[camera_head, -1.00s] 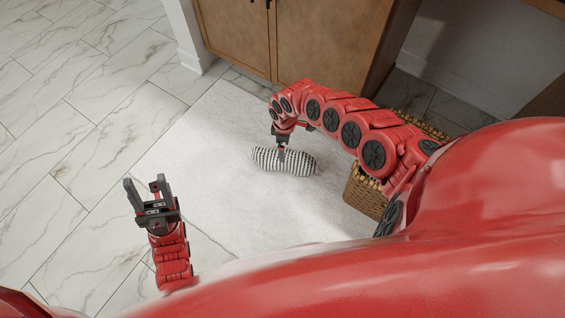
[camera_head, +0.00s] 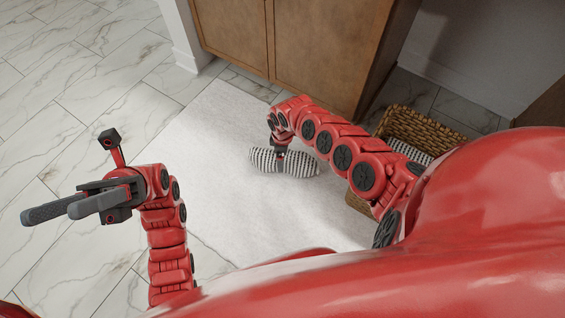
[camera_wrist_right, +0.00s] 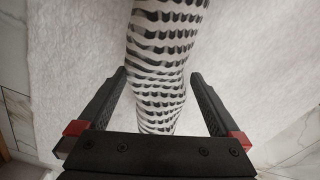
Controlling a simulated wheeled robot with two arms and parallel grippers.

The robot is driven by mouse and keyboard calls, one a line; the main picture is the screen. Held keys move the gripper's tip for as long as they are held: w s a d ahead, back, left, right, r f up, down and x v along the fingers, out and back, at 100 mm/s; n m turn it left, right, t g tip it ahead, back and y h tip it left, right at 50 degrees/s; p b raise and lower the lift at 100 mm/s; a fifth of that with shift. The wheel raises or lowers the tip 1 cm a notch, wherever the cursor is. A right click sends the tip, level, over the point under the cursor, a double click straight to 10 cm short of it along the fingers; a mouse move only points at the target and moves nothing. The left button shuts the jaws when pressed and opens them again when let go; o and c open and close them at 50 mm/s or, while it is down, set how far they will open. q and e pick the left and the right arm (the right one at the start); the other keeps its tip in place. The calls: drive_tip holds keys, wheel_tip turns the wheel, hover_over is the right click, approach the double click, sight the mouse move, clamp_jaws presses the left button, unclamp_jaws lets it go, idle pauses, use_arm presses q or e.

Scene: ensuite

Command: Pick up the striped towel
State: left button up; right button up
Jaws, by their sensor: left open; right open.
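The rolled striped towel (camera_head: 298,164), black and white, lies on the white bath mat (camera_head: 212,140). In the right wrist view the towel (camera_wrist_right: 163,70) runs between the two fingers of my right gripper (camera_wrist_right: 161,85), with a gap on each side. The right gripper is open. In the head view the right gripper (camera_head: 279,156) is over the towel's left half, and its fingers are mostly hidden. My left gripper (camera_head: 60,208) is open and empty over the tiles at the left, far from the towel.
A wicker basket (camera_head: 420,132) stands right of the mat, partly behind my right arm, with striped cloth (camera_head: 408,150) inside. A wooden cabinet (camera_head: 300,50) stands at the back. Marble floor tiles (camera_head: 110,95) at the left are clear.

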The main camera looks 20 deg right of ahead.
wheel_tip(320, 180, down, 2)
drive_tip(key=shift+w+b, duration=0.1)
drive_tip(key=shift+b, duration=0.75)
drive_tip(key=shift+f+b, duration=0.65)
drive_tip(key=shift+f, duration=0.1)
use_arm(q)
drive_tip(key=s+a+f+m+t+y, duration=0.1)
drive_tip(key=s+a+m+t+y, duration=0.5)
drive_tip(key=s+a+t, duration=0.3)
drive_tip(key=s+t+y, duration=0.1)
drive_tip(key=s+t, duration=0.1)
drive_tip(key=t, duration=0.2)
drive_tip(key=shift+a+f+m, duration=0.2)
drive_tip(key=shift+m, duration=0.2)
use_arm(e)
drive_tip(key=c, duration=1.3)
use_arm(q)
drive_tip(key=shift+w+d+r, duration=0.1)
